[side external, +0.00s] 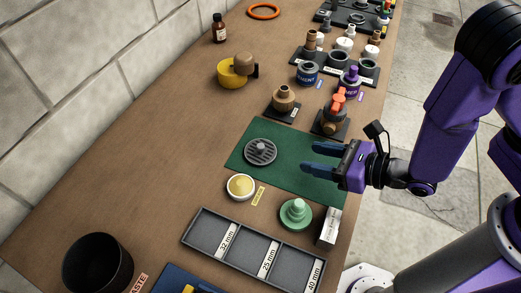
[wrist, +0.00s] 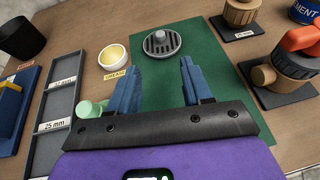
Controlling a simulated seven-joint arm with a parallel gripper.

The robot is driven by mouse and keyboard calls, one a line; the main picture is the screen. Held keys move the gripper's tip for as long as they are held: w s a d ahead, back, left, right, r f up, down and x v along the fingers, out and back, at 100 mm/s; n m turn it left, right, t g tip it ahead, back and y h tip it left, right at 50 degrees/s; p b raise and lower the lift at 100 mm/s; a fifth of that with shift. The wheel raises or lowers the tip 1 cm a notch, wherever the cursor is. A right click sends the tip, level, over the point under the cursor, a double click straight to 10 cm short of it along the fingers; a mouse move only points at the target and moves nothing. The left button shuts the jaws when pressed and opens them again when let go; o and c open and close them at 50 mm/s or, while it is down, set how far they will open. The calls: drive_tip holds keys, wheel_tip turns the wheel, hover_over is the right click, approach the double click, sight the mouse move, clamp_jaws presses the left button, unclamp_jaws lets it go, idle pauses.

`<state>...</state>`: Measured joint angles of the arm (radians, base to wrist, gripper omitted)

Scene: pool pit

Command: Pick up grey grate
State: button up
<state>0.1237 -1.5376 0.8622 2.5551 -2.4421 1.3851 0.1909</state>
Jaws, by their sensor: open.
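The grey grate (side external: 261,153) is a round slotted disc with a small knob on top. It lies flat on the left part of the green mat (side external: 301,183). My gripper (side external: 315,157) has blue fingers, spread apart and empty, over the right part of the mat. The gripper (wrist: 189,67) is apart from the grate. Nothing hides the grate in either view.
A yellow-filled white dish (side external: 240,187) and a green knobbed piece (side external: 296,213) stand near the mat. A grey sectioned tray (side external: 196,238) and a black bin (side external: 97,263) lie nearer the camera. Brown fittings (side external: 284,100) stand behind the mat.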

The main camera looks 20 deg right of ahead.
sight(262, 147)
drive_tip(key=shift+x, duration=6.5)
clamp_jaws()
